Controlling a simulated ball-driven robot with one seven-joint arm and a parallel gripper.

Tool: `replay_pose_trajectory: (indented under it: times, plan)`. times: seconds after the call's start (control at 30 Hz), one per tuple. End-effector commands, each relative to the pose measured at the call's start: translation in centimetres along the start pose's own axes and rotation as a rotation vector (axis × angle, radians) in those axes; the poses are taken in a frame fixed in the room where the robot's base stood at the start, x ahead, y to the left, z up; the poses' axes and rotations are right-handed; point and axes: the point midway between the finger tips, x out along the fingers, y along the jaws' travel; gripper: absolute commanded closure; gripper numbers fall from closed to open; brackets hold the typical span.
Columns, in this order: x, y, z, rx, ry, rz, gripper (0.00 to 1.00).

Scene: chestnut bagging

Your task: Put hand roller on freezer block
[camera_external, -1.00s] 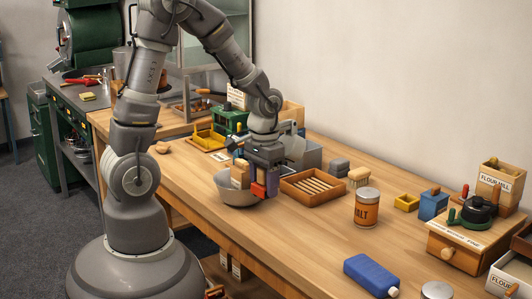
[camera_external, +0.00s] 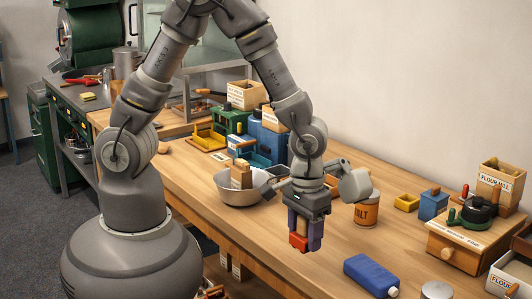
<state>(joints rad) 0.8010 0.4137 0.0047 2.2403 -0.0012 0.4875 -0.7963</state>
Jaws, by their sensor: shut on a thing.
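My gripper (camera_external: 304,230) points down above the middle of the bench, shut on a small upright thing with a brown upper part and a red lower end. I take this as the hand roller (camera_external: 299,243); the fingers hide most of it, so its full shape cannot be told. The blue block with a white cap, which I take as the freezer block (camera_external: 371,275), lies flat near the bench's front edge. It is to the lower right of my gripper and apart from it.
A metal bowl (camera_external: 236,195) holding wooden blocks stands left of my gripper. A labelled orange-brown jar (camera_external: 366,213) stands behind the blue block. A wooden mill box (camera_external: 470,245) and a round lid (camera_external: 437,290) are to the right.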

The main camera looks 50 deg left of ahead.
Motion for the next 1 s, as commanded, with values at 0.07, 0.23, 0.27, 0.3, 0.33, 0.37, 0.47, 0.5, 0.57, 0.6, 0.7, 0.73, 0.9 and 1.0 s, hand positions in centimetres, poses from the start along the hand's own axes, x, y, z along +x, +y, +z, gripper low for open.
replay_pose_trajectory:
  times: [0.07, 0.23, 0.27, 0.3, 0.33, 0.37, 0.47, 0.5, 0.57, 0.6, 0.7, 0.73, 0.9, 1.0]
  plan:
    - [0.4, 1.4, -1.2, -0.001, 0.002, 0.002, 0.82]
    - [1.1, 5.0, -5.2, -0.001, 0.003, 0.003, 0.82]
    - [1.2, 5.6, -5.9, 0.0, 0.003, 0.003, 0.82]
    - [1.3, 6.5, -6.8, 0.0, 0.003, 0.003, 0.82]
    - [1.4, 7.0, -7.4, 0.0, 0.002, 0.002, 0.82]
    - [1.4, 7.6, -8.0, 0.0, 0.003, 0.003, 0.82]
    - [1.6, 9.0, -9.5, 0.001, 0.001, 0.001, 0.82]
    - [1.5, 9.4, -10.0, 0.001, 0.002, 0.002, 0.82]
    - [1.5, 9.7, -10.4, 0.001, 0.001, 0.001, 0.82]
    - [1.5, 9.9, -10.6, 0.001, 0.001, 0.001, 0.82]
    - [1.6, 10.4, -11.2, 0.001, 0.002, 0.002, 0.82]
    - [1.9, 10.5, -11.2, 0.0, 0.001, 0.001, 0.82]
    - [4.9, 10.4, -11.1, 0.001, 0.0, 0.0, 0.82]
    - [5.1, 10.4, -11.2, 0.001, 0.001, 0.001, 0.82]
